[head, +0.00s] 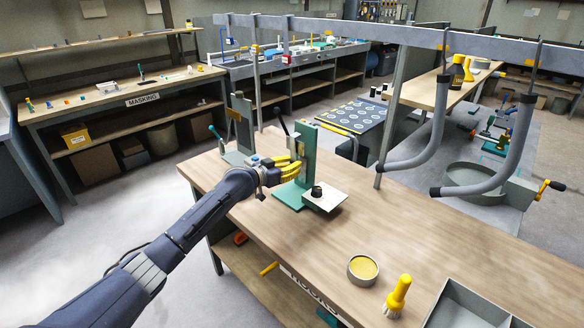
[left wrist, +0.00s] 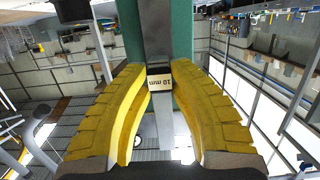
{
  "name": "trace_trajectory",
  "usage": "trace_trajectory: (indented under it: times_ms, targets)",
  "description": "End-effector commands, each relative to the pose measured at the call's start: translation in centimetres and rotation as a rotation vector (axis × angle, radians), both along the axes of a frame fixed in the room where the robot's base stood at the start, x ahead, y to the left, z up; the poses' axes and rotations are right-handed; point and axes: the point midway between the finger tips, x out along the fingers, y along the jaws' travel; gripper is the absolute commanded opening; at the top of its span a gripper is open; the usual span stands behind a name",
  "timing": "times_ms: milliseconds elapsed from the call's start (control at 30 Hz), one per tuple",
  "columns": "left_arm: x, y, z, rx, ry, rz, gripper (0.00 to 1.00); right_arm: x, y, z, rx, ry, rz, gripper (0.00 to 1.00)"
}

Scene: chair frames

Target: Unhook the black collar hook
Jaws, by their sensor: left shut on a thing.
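Two grey curved tubes with black end collars, the left tube (head: 425,150) and the right tube (head: 505,160), hang by thin dark hooks from the grey overhead rail (head: 390,33). I cannot tell which hook is the black collar hook. My left gripper (head: 299,163) is at a green upright stand (head: 307,145) on the bench, well left of the tubes. In the left wrist view its yellow fingers (left wrist: 159,85) are closed on a dark-edged piece labelled "10 mm" (left wrist: 160,80), on a grey bar before the green column. The exact contact is partly hidden. My right gripper is out of view.
The wooden bench (head: 300,235) holds a round tin (head: 363,268), a yellow-handled brush (head: 398,294) and a grey tray (head: 465,308). Another upright fixture (head: 240,125) stands behind my left gripper. A rail post (head: 392,125) rises near the left tube. The middle of the bench is clear.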

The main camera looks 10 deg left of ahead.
Motion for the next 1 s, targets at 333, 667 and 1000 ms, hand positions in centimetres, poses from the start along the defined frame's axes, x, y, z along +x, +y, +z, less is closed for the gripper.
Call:
trace_trajectory:
  times_ms: [333, 667, 1000]
  targets:
    - [-0.03, 0.03, 0.66, 0.000, -0.001, 0.000, 0.00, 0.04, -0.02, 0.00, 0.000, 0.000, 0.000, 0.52]
    - [-0.06, 0.06, 1.05, 0.001, -0.001, 0.001, 0.00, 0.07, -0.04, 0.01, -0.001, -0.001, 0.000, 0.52]
    - [-0.06, 0.06, 1.05, 0.001, -0.001, 0.001, 0.00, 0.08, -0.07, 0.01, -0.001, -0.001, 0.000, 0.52]
